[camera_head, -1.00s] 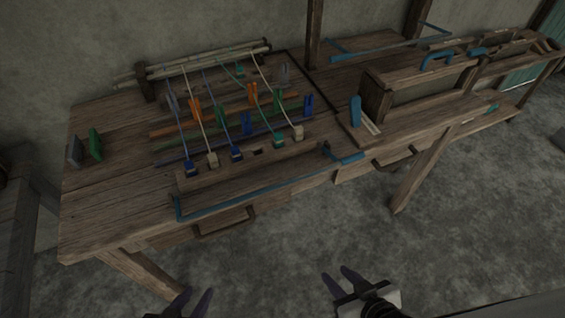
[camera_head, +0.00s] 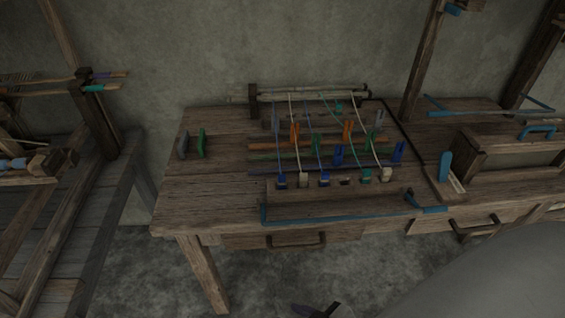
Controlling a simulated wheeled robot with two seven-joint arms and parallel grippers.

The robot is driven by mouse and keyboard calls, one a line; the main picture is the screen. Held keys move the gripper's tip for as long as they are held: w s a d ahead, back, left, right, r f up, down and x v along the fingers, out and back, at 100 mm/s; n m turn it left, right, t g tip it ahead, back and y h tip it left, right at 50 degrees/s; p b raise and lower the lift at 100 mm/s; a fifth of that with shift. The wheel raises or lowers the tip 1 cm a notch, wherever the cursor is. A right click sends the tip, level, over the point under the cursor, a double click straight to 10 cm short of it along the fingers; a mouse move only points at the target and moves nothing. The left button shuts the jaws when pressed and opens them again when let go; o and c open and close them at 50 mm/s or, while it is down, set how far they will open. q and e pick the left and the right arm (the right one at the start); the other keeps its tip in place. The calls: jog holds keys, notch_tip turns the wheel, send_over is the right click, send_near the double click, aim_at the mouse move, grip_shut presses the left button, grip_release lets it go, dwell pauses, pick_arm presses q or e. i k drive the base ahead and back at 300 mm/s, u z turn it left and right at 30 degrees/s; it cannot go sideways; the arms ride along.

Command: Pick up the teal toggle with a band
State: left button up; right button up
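The teal toggle (camera_head: 366,175) sits in the row of toggles along the front of the handloom on the table, with a pale cream toggle (camera_head: 387,174) at its right. A teal band seems to run from it up toward the rods at the back. One dark gripper (camera_head: 319,309), which I take to be my left, shows only its fingertips at the bottom edge, apart and empty. It is far in front of and below the toggles. My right gripper is not in view.
Blue toggles (camera_head: 281,181) and upright orange, green and blue pegs crowd the loom. A blue bar (camera_head: 330,217) runs along the table's front edge. Grey and green blocks (camera_head: 201,143) stand at left. A large grey shape (camera_head: 490,280) covers the lower right.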

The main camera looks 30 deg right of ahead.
aim_at(366, 174)
jog(key=u, duration=2)
jog(key=k, duration=1.75)
jog(key=z, duration=1.1)
